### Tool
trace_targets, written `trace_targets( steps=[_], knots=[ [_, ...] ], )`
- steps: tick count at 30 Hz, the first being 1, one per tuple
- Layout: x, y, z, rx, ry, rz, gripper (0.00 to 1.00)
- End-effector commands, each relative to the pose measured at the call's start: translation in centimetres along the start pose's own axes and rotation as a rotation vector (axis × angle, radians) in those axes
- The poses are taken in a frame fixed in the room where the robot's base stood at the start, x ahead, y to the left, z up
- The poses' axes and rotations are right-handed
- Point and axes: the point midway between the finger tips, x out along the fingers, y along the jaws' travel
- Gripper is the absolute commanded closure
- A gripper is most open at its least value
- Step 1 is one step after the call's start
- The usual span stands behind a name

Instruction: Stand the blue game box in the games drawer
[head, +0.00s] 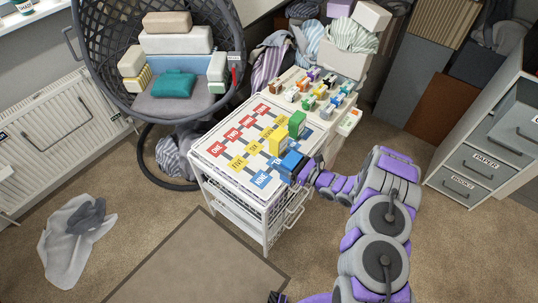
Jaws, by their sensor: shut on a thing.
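The blue game box (291,163) is a small blue block at the front right of a white cart's top, over a printed sheet. My gripper (303,172) reaches it from the right and is shut on it. The fingertips are small and partly hidden. I cannot tell if the box touches the sheet. A cabinet (483,163) at the right has drawers labelled PAPER and BOOKS. No label reading GAMES is legible. The upper drawer (520,115) is partly cut off by the picture edge.
Several small coloured items crowd the cart's (203,165) back. A hanging chair (90,45) stands behind left. A plastic bag (75,240) lies on the left floor. Carpet before the cabinet is clear.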

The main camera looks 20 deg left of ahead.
Motion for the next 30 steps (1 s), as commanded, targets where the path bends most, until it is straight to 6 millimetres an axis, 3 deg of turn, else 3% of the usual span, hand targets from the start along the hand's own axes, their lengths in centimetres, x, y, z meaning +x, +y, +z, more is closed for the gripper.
trace_targets(
  steps=[3,14,17,24,30],
  knots=[
    [-1.4,-0.5,0.2,-0.001,0.001,-0.001,0.48],
    [-3.3,-1.5,1.0,0.000,0.006,-0.013,0.48],
    [-4.9,-2.8,2.5,0.004,0.011,-0.036,0.48],
    [-10.9,-6.3,8.5,0.016,0.018,-0.116,0.48],
    [-15.7,-7.9,13.8,0.017,0.016,-0.178,0.48]
  ],
)
